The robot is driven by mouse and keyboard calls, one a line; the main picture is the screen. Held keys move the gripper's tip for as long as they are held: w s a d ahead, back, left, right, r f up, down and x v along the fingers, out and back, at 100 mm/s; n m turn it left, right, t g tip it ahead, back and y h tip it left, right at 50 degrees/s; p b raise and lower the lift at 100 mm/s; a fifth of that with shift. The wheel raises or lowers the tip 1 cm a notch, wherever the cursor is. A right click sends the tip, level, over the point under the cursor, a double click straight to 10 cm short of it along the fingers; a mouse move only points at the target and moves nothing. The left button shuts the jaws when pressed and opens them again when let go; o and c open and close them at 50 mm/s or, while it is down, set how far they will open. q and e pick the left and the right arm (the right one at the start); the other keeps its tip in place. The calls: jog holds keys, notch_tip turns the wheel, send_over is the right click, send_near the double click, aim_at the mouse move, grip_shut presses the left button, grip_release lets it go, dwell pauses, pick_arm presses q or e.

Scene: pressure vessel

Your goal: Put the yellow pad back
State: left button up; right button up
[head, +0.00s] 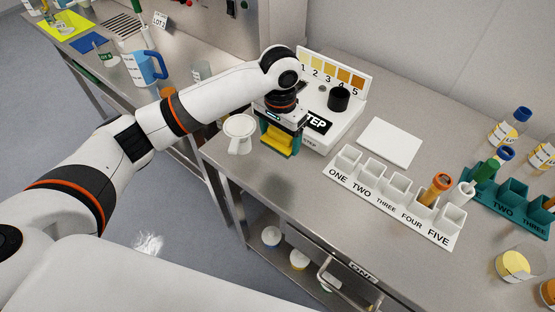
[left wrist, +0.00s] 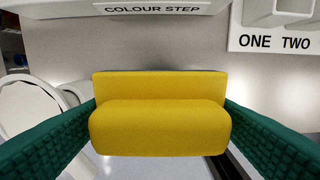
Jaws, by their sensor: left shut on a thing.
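The yellow pad (head: 278,140) is a soft-looking block with a raised back part. It sits between the two green fingers of my left gripper (head: 279,146), in front of the white colour-step unit (head: 340,125). In the left wrist view the yellow pad (left wrist: 160,115) fills the middle, with a green finger against each end, so my left gripper is shut on it. A thin dark green edge shows behind its top. Whether the pad touches the table is hard to tell. My right gripper is not in view.
A white rack (head: 392,200) labelled ONE to FIVE, a white flat plate (head: 389,143) and a green rack (head: 511,194) are to the right. A blue jug (head: 145,68) stands on the left bench.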

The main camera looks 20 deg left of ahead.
aim_at(280, 133)
pick_arm(q)
notch_tip(280, 133, down, 4)
jog(key=shift+f+p, duration=0.25)
jog(key=shift+p, duration=0.05)
jog(key=shift+f+p, duration=0.3)
jog(key=shift+f, duration=1.9)
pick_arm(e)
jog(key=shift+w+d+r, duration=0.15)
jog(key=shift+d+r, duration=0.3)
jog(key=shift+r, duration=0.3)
pick_arm(q)
jog(key=shift+f, duration=0.15)
jog(key=o, duration=1)
notch_tip(280, 133, up, 12)
jog(key=shift+r+b, duration=0.2)
jog(key=shift+b, duration=0.85)
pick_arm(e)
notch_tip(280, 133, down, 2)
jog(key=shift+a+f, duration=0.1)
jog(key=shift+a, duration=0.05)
